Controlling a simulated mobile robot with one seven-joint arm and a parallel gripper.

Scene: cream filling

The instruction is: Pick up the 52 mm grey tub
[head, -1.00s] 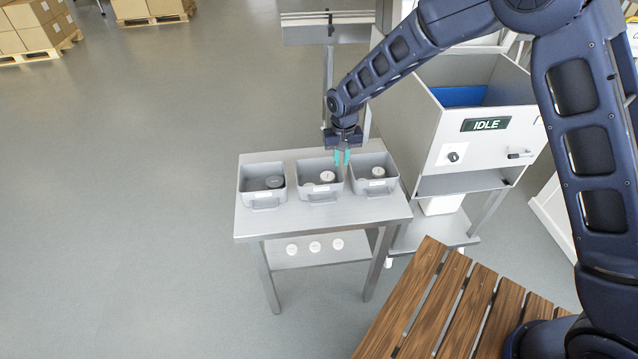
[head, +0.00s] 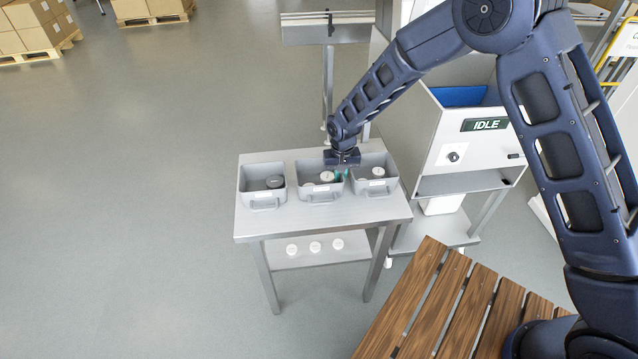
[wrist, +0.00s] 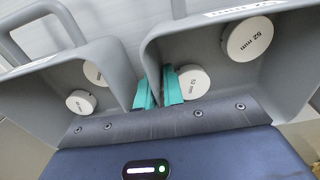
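In the wrist view, a round lid marked 52 mm (wrist: 193,84) lies low in one bin, beside my right-hand fingertip. A second 52 mm lid (wrist: 247,39) is higher up in the same bin. In the head view this is the middle grey bin (head: 318,194), with pale-lidded tubs (head: 327,176) inside. The tub sides are mostly hidden. My gripper (wrist: 159,90) is lowered at this bin's right side in the head view, teal fingers apart and empty. The fingers are close to the bin wall; whether they straddle it I cannot tell.
The right bin (head: 376,188) holds pale-lidded tubs (wrist: 80,102). The bins stand close together on a metal table (head: 330,217). A machine marked IDLE (head: 485,125) stands to the right, a slatted wooden surface (head: 440,310) in front.

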